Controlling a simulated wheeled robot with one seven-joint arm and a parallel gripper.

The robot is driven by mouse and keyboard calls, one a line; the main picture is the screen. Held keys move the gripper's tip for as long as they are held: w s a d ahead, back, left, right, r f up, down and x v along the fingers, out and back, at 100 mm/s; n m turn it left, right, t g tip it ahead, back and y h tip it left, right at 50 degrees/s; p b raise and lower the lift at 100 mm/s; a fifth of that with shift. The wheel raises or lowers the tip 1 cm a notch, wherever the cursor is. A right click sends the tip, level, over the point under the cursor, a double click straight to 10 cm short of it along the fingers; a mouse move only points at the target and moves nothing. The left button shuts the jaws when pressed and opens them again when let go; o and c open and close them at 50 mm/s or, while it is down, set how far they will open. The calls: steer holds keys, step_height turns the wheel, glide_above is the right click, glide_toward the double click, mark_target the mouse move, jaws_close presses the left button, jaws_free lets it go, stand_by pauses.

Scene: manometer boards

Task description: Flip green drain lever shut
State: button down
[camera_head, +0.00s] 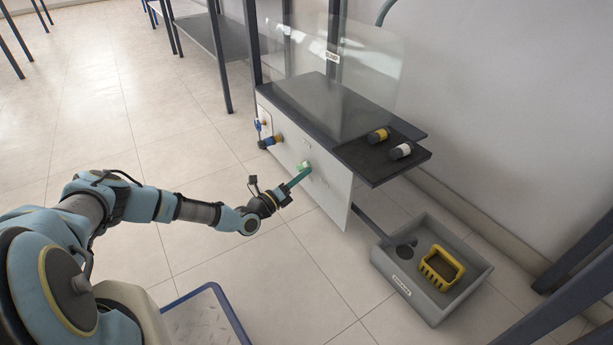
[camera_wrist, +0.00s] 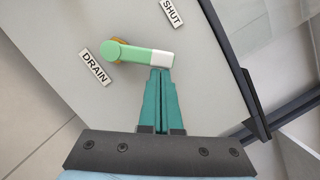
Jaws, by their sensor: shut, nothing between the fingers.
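The green drain lever (camera_wrist: 135,53) has a white tip and turns on a brass-coloured pivot on a light grey panel (camera_wrist: 60,35). In the wrist view it lies nearly level, its pivot end beside the DRAIN label (camera_wrist: 95,68) and its white tip to the right. A SHUT label (camera_wrist: 172,12) sits above the tip. My gripper (camera_wrist: 161,72) is shut and empty, its teal fingertips just below the white tip; I cannot tell whether they touch. In the head view, my gripper (camera_head: 305,169) reaches the panel at the lever (camera_head: 303,166), which it partly hides.
A blue valve handle (camera_head: 258,125) is on the panel's left. A dark shelf (camera_head: 375,165) holds a yellow-banded cylinder (camera_head: 378,135) and a white-banded one (camera_head: 400,151). A grey sump tray (camera_head: 432,310) with a yellow basket (camera_head: 441,268) stands on the floor at right. Floor left of the panel is open.

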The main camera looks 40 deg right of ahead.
steer(key=r+n+p, duration=0.1)
steer(key=w+r+n+p, duration=0.1)
steer(key=n, duration=0.1)
steer(key=shift+t+y, duration=0.3)
steer(key=n, duration=0.1)
steer(key=w+n+p, duration=0.1)
steer(key=shift+r+n+y+p, duration=0.3)
steer(key=shift+r+n+y, duration=0.1)
steer(key=s+a+p, duration=0.2)
steer(key=a, duration=0.8)
steer(key=shift+a+f+p, duration=0.3)
steer(key=shift+f, duration=0.15)
